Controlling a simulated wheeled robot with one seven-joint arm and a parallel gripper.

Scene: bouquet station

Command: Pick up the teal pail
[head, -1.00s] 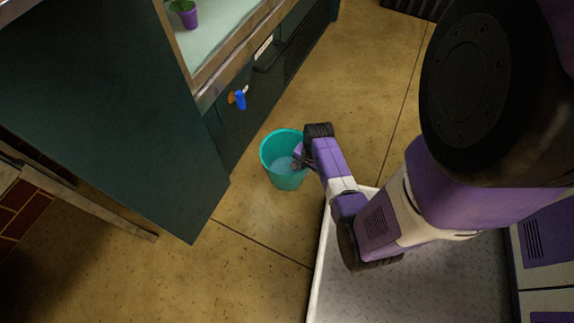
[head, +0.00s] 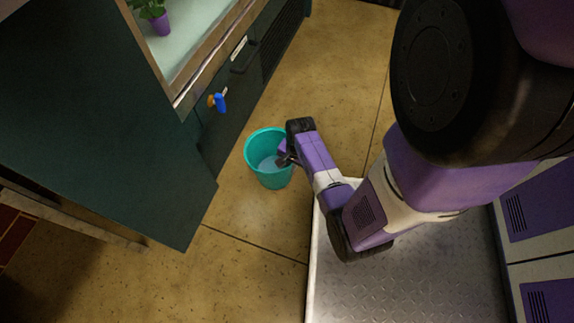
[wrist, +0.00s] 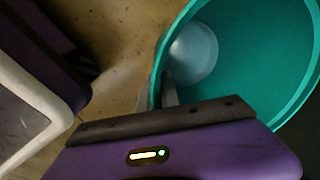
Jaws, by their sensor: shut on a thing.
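The teal pail (head: 270,178) is in the head view, left of my arm, open side up, with a pale disc of its inside showing. My gripper (head: 284,159) is at the pail's right rim and shut on it. I cannot tell whether the pail's base touches the floor.
A dark green cabinet (head: 110,110) stands to the left, with a blue-handled tap (head: 219,102) on its side. A purple pot with a plant (head: 158,22) stands on its top. Tan floor (head: 250,280) is clear in front of the pail.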

